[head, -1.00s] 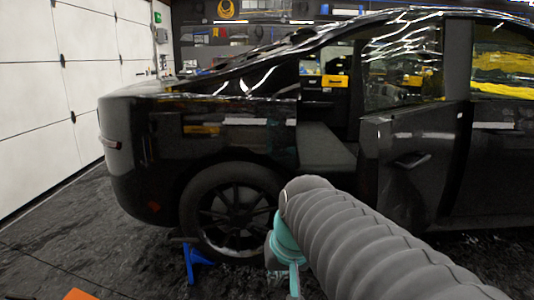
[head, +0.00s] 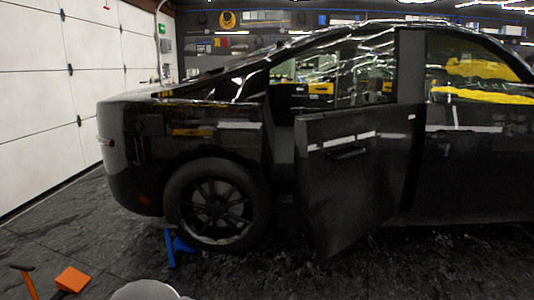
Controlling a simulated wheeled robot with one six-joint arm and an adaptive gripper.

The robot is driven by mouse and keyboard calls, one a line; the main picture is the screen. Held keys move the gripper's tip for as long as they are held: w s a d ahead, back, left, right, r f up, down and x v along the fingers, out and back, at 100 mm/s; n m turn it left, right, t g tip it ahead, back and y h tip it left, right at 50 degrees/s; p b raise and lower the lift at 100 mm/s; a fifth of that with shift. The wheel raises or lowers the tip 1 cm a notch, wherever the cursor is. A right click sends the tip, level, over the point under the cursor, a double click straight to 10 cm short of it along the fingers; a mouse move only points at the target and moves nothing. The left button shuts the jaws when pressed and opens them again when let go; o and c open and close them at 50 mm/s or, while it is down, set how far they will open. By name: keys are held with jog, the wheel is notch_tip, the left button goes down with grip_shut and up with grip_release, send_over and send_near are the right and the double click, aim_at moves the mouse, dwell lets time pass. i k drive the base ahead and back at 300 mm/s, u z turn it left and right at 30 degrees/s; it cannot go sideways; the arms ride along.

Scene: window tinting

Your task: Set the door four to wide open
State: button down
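A black car stands side-on across the head view. Its rear side door (head: 352,185) is swung partway outward, hinged at its right edge. Its free edge points left and toward me, and its handle shows high on the outer panel. No label tells which door is four, but this is the only one seen open. A narrow strip of the door opening shows to the left of the free edge. The front side door (head: 465,175) looks closed. My gripper is not in view; only a grey rounded piece of my arm shows at the bottom edge.
A blue stand (head: 175,246) is on the floor by the rear wheel (head: 217,203). An orange object (head: 72,279) lies at the bottom left. A white panelled garage door (head: 50,100) stands at the left. The dark floor in front of the car door is clear.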

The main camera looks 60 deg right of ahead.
aim_at(353, 168)
jog(key=z, duration=0.2)
jog(key=i, duration=0.9)
jog(key=z, duration=1.25)
jog(key=i, duration=0.95)
jog(key=z, duration=1.15)
